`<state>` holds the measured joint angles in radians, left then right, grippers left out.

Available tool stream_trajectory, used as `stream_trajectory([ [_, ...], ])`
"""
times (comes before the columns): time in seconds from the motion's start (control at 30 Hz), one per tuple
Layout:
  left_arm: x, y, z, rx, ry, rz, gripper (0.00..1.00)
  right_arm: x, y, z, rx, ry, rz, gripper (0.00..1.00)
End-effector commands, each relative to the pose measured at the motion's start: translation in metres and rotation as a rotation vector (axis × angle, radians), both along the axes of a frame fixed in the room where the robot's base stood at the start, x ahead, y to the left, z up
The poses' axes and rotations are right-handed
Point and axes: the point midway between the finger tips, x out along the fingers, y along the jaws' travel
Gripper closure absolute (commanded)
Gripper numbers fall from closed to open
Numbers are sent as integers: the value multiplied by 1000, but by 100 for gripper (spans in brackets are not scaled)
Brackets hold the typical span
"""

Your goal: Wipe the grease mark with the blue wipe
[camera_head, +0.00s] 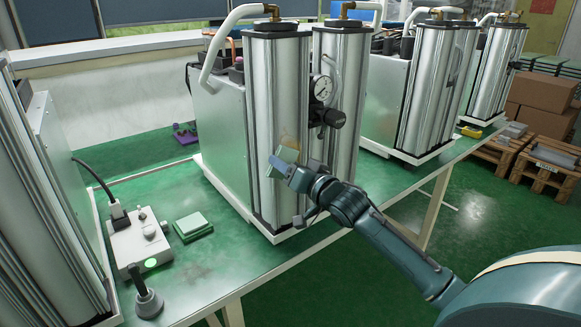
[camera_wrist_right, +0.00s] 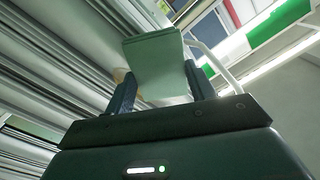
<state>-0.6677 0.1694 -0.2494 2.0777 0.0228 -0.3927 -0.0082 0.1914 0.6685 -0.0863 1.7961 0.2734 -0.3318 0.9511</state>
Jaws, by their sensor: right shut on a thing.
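My right gripper (camera_head: 283,165) is shut on a folded wipe (camera_head: 287,153), which looks pale green rather than clearly blue here. In the right wrist view, the wipe (camera_wrist_right: 155,62) stands between the two fingers (camera_wrist_right: 158,92) and reaches beyond their tips. A faint brownish patch, likely the grease mark (camera_head: 290,141), shows on the front silver column (camera_head: 275,90), just above the wipe. Part of a tan patch (camera_wrist_right: 120,75) also shows by the left finger in the wrist view. I cannot tell whether the wipe touches the column. My left gripper is not in view.
Another green folded pad (camera_head: 193,225) lies on the green table (camera_head: 215,255). A control box (camera_head: 140,243) with a lit green button and a dark upright-handled object (camera_head: 147,302) are at left. A pressure gauge (camera_head: 322,88) and black knob (camera_head: 333,118) stick out right of the column.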

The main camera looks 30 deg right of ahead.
Motion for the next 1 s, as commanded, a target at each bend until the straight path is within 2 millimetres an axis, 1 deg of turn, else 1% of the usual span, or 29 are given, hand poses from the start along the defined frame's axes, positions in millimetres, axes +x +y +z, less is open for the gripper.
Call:
stream_trajectory([
  [0.43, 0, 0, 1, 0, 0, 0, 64, 7, -1, 0, -1, 0, 0, 74],
  [0.8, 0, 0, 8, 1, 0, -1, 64, 7, -31, 0, -2, 1, 0, 74],
  [1.0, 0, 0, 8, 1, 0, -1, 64, 8, -38, 0, 0, 1, 1, 74],
])
